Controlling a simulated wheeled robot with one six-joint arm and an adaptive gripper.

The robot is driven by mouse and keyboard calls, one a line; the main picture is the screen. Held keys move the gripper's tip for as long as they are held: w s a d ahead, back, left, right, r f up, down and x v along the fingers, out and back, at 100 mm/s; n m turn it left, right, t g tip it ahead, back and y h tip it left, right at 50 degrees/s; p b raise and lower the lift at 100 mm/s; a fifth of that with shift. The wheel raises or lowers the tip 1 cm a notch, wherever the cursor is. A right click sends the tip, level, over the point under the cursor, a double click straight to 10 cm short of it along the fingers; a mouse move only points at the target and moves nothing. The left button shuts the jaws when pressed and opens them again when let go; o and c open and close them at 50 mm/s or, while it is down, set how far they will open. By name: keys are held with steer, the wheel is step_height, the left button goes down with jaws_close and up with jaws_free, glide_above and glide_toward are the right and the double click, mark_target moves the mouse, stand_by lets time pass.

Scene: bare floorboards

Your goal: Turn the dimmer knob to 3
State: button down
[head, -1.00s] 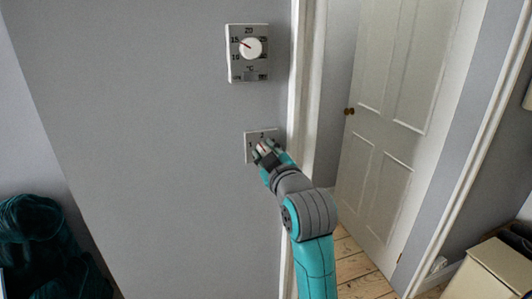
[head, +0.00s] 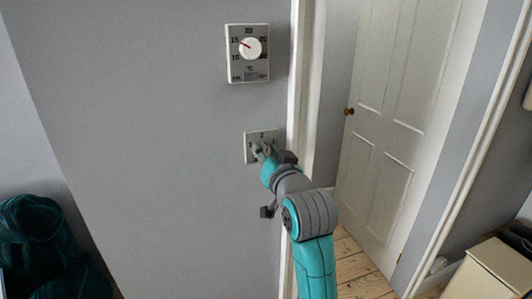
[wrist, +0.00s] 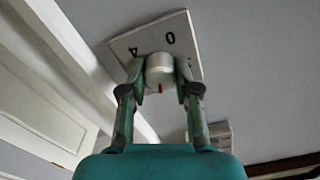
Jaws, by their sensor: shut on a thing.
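The dimmer's white wall plate (head: 249,157) is low on the grey wall, beside the door frame. A 2 shows on its top part and a 1 at its left. The wrist view shows the plate (wrist: 190,27) turned, with a 0 and a 4 on it. The white round knob (wrist: 158,65) stands at the plate's middle, with a red mark on its lower edge in that view. My gripper (wrist: 162,84) is shut on the knob, one finger on each side. In the head view my gripper (head: 264,152) covers most of the knob and part of the plate.
A white thermostat (head: 233,65) with its own dial (head: 250,48) is on the wall above. A white door frame (head: 300,90) runs close right of the plate, with a panelled door (head: 400,80) beyond. A dark teal heap (head: 40,245) is at lower left.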

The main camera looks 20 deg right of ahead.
steer(key=m, duration=0.4)
steer(key=shift+f+m, duration=0.1)
steer(key=shift+m, duration=2.8)
steer(key=c, duration=0.8)
jaws_free()
steer(key=shift+c, duration=0.2)
steer(key=s, duration=1.2)
